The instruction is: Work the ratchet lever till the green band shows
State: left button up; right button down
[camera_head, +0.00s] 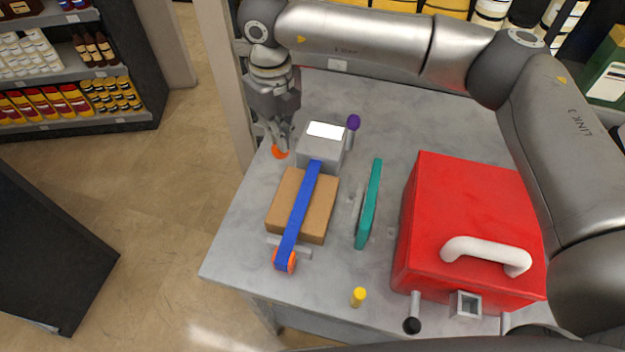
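A brown block (318,213) lies on the grey table with a blue strap (301,205) across it. An orange round part (291,262) and a grey bar sit at the strap's near end. A grey box with a white panel (325,130) stands at the strap's far end. A purple-knobbed lever (353,123) stands at its right, and an orange part (279,153) is at its left. Which part is the ratchet lever is unclear. My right gripper (281,142) points down at the orange part, partly covering it; contact and finger gap are unclear. No green band is distinguishable. My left gripper is out of view.
A teal upright bar (370,205) stands right of the block. A large red box (465,220) with a white handle fills the table's right side. A yellow peg (358,297) and a black-knobbed lever (412,325) are near the front. Shelves (80,70) stand at left.

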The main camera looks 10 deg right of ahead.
aim_at(278, 154)
jog(key=shift+s+a+f+b, duration=0.1)
jog(key=shift+s+f+b, duration=0.1)
jog(key=shift+f+b, duration=0.45)
jog(key=shift+s+a+f+b, duration=0.1)
jog(key=shift+s+f+b, duration=0.1)
jog(key=shift+f+b, duration=0.45)
jog(key=shift+s+a+f+b, duration=0.15)
jog(key=shift+f+b, duration=0.25)
jog(key=shift+f, duration=0.4)
jog(key=shift+w+d+r+p, duration=0.25)
jog(key=shift+r+p, duration=0.6)
jog(key=shift+r, duration=1)
jog(key=shift+w+d+r+p, duration=0.1)
jog(key=shift+w+r+p, duration=0.2)
jog(key=shift+r+p, duration=1.05)
jog(key=shift+w+d+r+p, duration=0.1)
jog(key=shift+w+r+p, duration=0.2)
jog(key=shift+r, duration=2.1)
jog(key=shift+s+f, duration=0.1)
jog(key=shift+f, duration=0.05)
